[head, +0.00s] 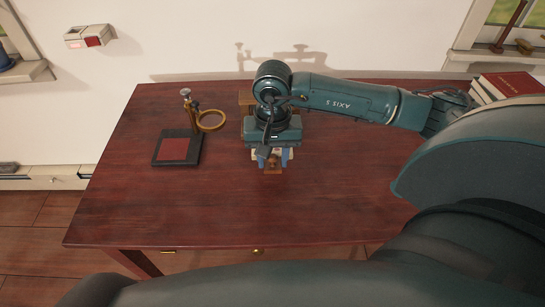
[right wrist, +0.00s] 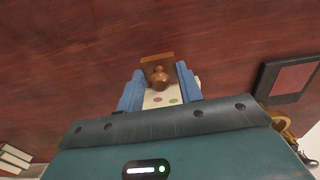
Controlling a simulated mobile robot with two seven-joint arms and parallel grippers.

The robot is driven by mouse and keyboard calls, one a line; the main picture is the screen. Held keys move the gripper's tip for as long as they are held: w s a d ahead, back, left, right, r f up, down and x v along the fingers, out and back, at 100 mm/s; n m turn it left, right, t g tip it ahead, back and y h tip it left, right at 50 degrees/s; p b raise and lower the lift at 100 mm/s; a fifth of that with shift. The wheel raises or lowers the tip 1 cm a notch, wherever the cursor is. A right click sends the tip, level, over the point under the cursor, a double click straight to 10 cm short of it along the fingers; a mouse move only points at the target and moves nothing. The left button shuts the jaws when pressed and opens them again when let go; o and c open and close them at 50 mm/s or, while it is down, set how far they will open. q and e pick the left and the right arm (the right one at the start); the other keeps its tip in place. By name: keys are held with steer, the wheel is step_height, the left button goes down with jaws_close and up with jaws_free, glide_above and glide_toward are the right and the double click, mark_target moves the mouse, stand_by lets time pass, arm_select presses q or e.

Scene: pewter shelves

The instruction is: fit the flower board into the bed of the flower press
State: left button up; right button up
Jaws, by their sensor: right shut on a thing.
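My right gripper (head: 272,158) is over the middle of the table, with its blue fingers pointing down. It is shut on the flower board, a cream board (right wrist: 158,99) with coloured dots, a round wooden knob and a brown wooden end. In the head view only small parts of the board (head: 273,170) show below the gripper. The flower press (head: 159,162) stands left of the gripper, with a dark frame around a flat red bed and a brass post and ring at its back right. Its bed is empty. The board is apart from the press. My left gripper is out of view.
The dark red wooden table (head: 210,215) is bare in front and to the right. A wooden block (head: 246,97) is partly hidden behind my right wrist. Red books (head: 510,86) are stacked at the back right. A wall stands behind the table.

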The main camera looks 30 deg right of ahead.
steer(key=shift+w+d+f+b, duration=0.2)
steer(key=shift+w+f+b, duration=0.1)
steer(key=shift+f+b, duration=0.45)
steer(key=shift+w+d+f+b, duration=0.15)
steer(key=shift+w+f+b, duration=0.15)
steer(key=shift+f+b, duration=0.45)
steer(key=shift+w+d+f+b, duration=0.2)
steer(key=shift+w+f+b, duration=0.1)
steer(key=shift+f+b, duration=0.3)
steer(key=shift+w+d+f+b, duration=0.15)
steer(key=shift+w+f+b, duration=0.15)
steer(key=shift+f+b, duration=0.25)
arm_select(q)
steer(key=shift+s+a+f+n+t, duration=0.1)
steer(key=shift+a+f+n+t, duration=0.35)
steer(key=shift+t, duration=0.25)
arm_select(e)
steer(key=shift+w+d+r, duration=0.2)
steer(key=shift+w, duration=0.1)
arm_select(q)
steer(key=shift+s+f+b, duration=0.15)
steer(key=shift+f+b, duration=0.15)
steer(key=shift+b, duration=0.1)
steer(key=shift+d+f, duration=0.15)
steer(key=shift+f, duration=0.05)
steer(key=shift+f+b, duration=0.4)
steer(key=shift+b, duration=0.2)
arm_select(e)
steer(key=shift+w+d, duration=0.65)
steer(key=shift+w, duration=0.35)
